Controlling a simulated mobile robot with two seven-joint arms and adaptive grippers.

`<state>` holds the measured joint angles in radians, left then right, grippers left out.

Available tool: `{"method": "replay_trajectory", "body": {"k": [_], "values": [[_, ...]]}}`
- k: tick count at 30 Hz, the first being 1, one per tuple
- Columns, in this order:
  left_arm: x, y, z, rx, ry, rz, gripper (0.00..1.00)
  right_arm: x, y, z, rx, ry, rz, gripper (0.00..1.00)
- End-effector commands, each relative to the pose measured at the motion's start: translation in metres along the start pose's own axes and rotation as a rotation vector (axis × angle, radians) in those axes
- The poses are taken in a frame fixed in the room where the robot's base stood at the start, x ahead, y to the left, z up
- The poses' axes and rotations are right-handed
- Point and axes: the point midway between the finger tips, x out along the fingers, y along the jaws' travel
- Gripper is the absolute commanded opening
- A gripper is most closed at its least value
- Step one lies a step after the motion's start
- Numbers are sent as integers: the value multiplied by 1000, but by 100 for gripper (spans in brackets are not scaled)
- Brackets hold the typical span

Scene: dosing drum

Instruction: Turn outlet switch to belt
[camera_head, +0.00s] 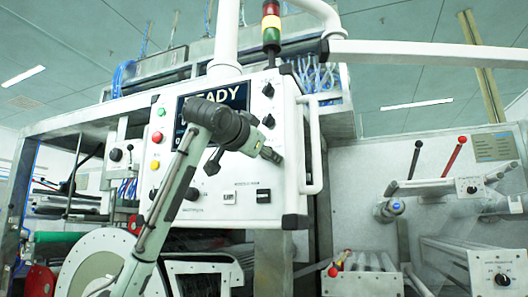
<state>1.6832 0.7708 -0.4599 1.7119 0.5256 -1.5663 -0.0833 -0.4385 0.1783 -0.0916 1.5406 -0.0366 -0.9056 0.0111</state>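A white control panel (290,170) with a lit display (236,94) stands in the middle. Black rotary switches sit at its upper right (268,89), below that one (268,120), and at its lower left (191,193). Their labels are too small to read, so I cannot tell which is the outlet switch. My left gripper (241,158) is in front of the panel, with its two dark fingers spread and nothing seen between them. My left arm hides part of the display and panel. I cannot tell whether the gripper touches the panel. My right gripper is not in view.
A white handle bar (313,145) runs along the panel's right edge. A signal tower (271,25) stands above it. A left side box has another rotary switch (116,154). To the right are a red-knobbed lever (455,153), a black-knobbed lever (413,160) and metal rollers.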

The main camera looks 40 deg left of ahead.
Motion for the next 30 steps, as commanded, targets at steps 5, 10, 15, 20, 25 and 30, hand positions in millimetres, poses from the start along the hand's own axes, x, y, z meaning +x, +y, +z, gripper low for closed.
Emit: {"method": "replay_trajectory", "body": {"k": [5,10,15,20,25,30], "values": [[0,0,0,0,0,0,47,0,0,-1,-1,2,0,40],[0,0,0,0,1,0,30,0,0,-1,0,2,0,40],[0,0,0,0,1,0,9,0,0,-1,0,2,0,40],[0,0,0,0,1,0,0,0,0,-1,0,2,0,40],[0,0,0,-19,1,0,0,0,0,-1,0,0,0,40],[0,1,0,-84,1,1,0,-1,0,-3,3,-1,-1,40]]}}
